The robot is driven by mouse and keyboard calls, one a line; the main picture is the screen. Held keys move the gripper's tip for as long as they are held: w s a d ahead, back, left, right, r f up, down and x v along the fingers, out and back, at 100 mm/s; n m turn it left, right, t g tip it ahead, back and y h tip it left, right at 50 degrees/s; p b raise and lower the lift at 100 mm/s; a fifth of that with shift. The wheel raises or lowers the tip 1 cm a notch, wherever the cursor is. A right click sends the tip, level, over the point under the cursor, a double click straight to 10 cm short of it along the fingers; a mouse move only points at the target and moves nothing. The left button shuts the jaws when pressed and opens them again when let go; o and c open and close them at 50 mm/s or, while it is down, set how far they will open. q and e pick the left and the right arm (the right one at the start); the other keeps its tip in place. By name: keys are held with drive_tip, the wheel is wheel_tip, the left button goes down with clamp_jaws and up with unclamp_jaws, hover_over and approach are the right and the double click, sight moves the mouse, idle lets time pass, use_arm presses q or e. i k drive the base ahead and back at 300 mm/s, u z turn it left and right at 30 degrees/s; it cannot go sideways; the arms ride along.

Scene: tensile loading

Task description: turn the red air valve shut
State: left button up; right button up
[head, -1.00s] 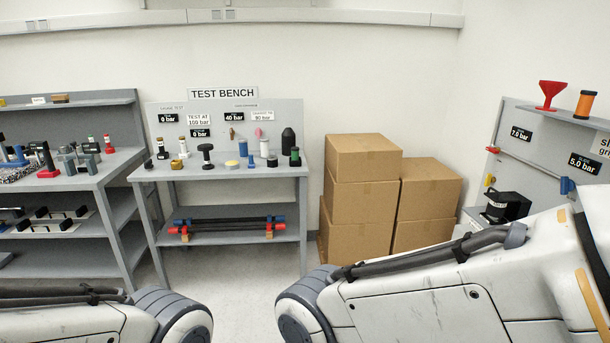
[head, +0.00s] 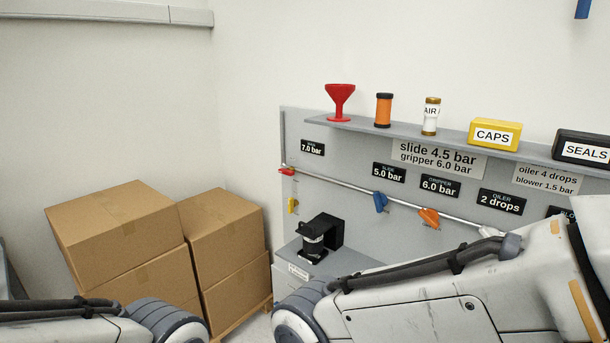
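A small red valve handle (head: 287,171) sits at the left end of a thin pipe (head: 350,186) on the grey panel, below the 7.0 bar label (head: 312,148). It looks roughly in line with the pipe, but it is too small to tell its setting surely. Neither of my grippers is in view. Only links of my two arms show along the bottom of the head view, well in front of the panel.
A yellow handle (head: 293,205), a blue handle (head: 381,202) and an orange handle (head: 429,217) are on the panel. A black device (head: 323,237) stands below the pipe. A red funnel (head: 340,102) stands on the shelf. Cardboard boxes (head: 125,235) are stacked at left.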

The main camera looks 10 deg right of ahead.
sight(286, 172)
drive_tip(key=z, duration=0.05)
drive_tip(key=i, duration=1.25)
drive_tip(key=u, duration=0.45)
drive_tip(key=i, duration=0.9)
drive_tip(key=u, duration=0.1)
